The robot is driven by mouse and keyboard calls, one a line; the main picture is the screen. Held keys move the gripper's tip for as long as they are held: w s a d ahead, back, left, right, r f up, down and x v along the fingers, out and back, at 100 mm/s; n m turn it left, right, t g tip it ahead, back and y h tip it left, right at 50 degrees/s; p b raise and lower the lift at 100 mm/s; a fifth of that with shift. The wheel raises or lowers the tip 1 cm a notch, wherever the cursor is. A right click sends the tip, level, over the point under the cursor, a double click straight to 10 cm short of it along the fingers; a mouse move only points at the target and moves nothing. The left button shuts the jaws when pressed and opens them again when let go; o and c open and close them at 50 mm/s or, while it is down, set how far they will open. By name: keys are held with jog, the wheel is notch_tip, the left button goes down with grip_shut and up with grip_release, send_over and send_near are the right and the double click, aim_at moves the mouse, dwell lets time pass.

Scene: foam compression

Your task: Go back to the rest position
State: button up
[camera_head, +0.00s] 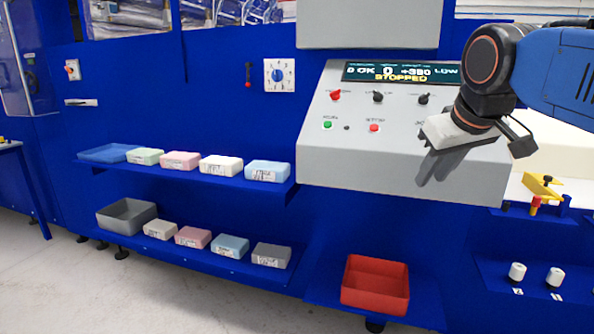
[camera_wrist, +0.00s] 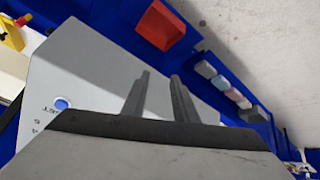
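My gripper (camera_head: 430,172) hangs in front of the right part of the grey control console (camera_head: 330,160) in the head view, with its fingers pointing down. In the wrist view my gripper (camera_wrist: 160,76) has two dark fingers with a gap between them and nothing in the gap. Whether the fingertips touch the console cannot be told. The console's display (camera_head: 400,74) reads STOPPED. A green button (camera_head: 327,124) and a red button (camera_head: 374,128) are clear of the gripper. A blue button (camera_wrist: 61,103) shows left of the fingers in the wrist view.
Foam blocks (camera_head: 221,165) line the upper shelf, and more blocks (camera_head: 230,245) line the lower one beside a grey bin (camera_head: 126,216). A red bin (camera_head: 375,286) stands below the console. A yellow fixture (camera_head: 541,186) and white cylinders (camera_head: 517,271) are at right.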

jog(key=s+d+f+m+g, duration=0.1)
jog(key=s+f, duration=0.7)
jog(key=f, duration=0.5)
jog(key=s+d+f+m+g, duration=0.1)
jog(key=s+f, duration=0.7)
jog(key=f, duration=0.6)
jog(key=shift+s+f+m, duration=0.3)
jog(key=shift+m, duration=0.1)
